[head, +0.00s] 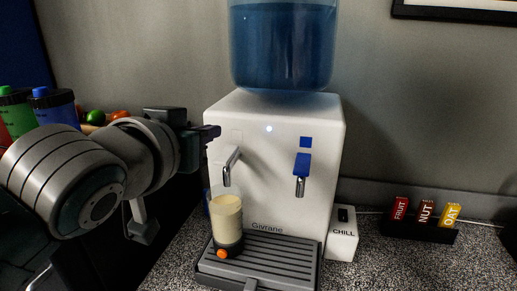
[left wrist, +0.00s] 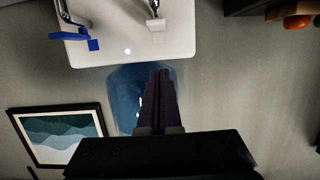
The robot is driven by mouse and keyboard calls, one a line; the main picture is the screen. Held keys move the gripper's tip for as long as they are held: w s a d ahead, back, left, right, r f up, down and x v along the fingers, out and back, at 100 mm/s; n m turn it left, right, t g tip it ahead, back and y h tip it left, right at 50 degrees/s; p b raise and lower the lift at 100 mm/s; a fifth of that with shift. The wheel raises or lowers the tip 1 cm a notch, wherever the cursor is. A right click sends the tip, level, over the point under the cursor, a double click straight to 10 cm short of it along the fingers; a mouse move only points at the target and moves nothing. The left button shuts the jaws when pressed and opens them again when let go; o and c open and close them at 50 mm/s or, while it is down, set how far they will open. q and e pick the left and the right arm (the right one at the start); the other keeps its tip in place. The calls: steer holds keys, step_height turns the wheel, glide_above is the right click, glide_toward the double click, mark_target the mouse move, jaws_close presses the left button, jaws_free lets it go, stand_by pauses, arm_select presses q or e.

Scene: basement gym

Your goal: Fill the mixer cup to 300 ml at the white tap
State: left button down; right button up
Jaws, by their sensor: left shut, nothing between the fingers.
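The mixer cup (head: 228,214) stands upright on the drip tray under the white tap (head: 231,166). It is clear, with pale cream contents, a dark base and an orange spot low on its front. I cannot read any volume marks, and no water stream shows. The white dispenser (head: 267,205) has a blue tap (head: 302,172) on the right. My left gripper (head: 212,132) is shut and empty at the dispenser's upper left, close to the white tap's square. In the left wrist view its shut fingers (left wrist: 162,98) point toward the inverted dispenser face (left wrist: 125,52). My right gripper is out of view.
A blue water bottle (head: 283,45) sits on the dispenser. A small CHILL box (head: 342,234) stands at its right, then a dark rack (head: 418,231) of FRUIT, NUT and OAT packets. Coloured bottles (head: 55,107) stand at left. Speckled counter is free at the front right.

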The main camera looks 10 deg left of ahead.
mark_target(222, 158)
arm_select(q)
steer(key=shift+w+f, duration=0.4)
steer(key=shift+f, duration=0.4)
steer(key=shift+w+f, duration=0.45)
steer(key=shift+f, duration=0.3)
steer(key=shift+w+f, duration=0.4)
steer(key=shift+f, duration=0.4)
step_height(222, 158, down, 2)
steer(key=t+b, duration=0.1)
steer(key=b, duration=0.4)
steer(key=shift+b, duration=0.3)
steer(key=shift+r, duration=0.1)
